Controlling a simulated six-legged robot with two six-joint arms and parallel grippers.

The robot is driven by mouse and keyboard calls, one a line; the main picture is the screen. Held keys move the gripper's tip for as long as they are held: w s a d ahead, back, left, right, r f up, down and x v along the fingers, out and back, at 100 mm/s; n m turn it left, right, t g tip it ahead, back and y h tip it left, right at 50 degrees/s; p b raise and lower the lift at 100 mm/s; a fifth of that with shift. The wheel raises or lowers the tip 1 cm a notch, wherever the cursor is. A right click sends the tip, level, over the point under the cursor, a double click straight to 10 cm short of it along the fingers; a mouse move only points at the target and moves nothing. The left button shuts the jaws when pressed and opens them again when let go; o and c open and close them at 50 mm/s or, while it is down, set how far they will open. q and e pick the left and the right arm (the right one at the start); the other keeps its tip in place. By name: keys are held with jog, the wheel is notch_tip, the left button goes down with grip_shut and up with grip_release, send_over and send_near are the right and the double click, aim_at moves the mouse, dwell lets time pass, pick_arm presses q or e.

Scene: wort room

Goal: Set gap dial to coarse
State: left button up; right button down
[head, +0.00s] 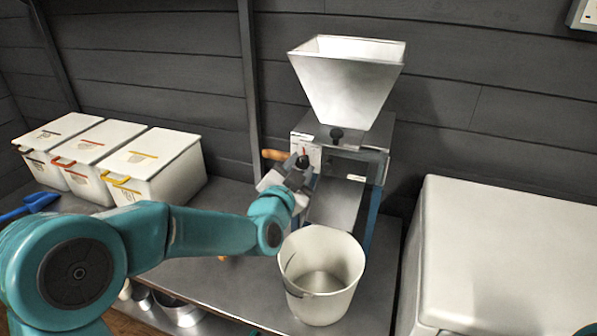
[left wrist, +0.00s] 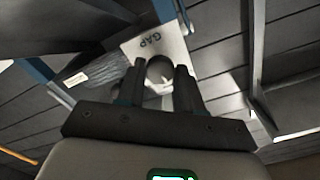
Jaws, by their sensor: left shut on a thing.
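The gap dial (head: 303,160) is a dark knob on a white plate on the front of the grain mill (head: 346,82), with a small red mark just above it. My left gripper (head: 299,172) reaches up to it from the lower left. In the left wrist view the plate (left wrist: 146,44) reads GAP, and the fingers of my left gripper (left wrist: 160,85) are on both sides of the dark round dial (left wrist: 160,68), shut on it. The dial's pointer setting cannot be read. My right gripper is not in view.
A white bucket (head: 322,302) stands on the bench under the mill. An orange-brown handle (head: 275,154) sticks out left of the dial. Three lidded bins (head: 150,165) stand at left. A large white chest (head: 510,260) is at right.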

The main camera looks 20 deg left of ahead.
pick_arm(q)
jog(key=m, duration=0.5)
jog(key=shift+m, duration=0.3)
jog(key=m, duration=0.5)
jog(key=shift+m, duration=0.4)
jog(key=o, duration=1)
jog(key=s, duration=1.6)
jog(key=shift+s+a, duration=0.2)
jog(key=shift+a, duration=0.05)
